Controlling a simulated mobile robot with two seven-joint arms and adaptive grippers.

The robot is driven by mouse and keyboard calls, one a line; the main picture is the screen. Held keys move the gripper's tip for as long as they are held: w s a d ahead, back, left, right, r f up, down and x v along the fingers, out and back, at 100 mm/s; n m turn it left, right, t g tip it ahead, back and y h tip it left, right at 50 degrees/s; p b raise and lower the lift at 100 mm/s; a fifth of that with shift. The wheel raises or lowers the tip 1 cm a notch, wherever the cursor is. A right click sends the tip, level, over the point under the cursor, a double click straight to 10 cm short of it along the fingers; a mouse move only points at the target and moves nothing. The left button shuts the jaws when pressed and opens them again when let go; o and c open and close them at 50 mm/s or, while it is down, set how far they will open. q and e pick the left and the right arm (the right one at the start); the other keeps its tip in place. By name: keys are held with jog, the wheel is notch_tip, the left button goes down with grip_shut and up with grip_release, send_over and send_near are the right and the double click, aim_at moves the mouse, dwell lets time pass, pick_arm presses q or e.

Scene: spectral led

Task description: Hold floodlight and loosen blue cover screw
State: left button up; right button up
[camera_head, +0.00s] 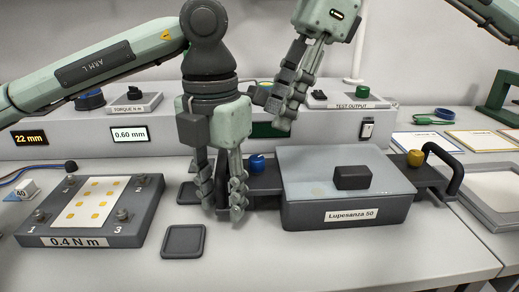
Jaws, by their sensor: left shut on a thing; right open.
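The floodlight (345,215) is a grey box labelled "Lupesanza 50" with a pale flat cover and a dark block on top. The blue cover screw (257,162) stands at its left side, and a yellow screw (414,158) at its right. My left gripper (224,208) points down and is shut on the floodlight's dark left end, whose gripped part is mostly hidden by the fingers. My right gripper (277,115) is open and empty, above and slightly right of the blue screw, apart from it.
A grey block marked "0.4 N m" (90,228) with numbered corner screws lies at left. A small dark square pad (184,241) lies in front of my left gripper. A long instrument housing (75,140) stands behind. A framed tray (490,190) is at right.

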aim_at(257, 157)
jog(key=x, duration=0.8)
jog(key=shift+c, duration=0.2)
grip_shut()
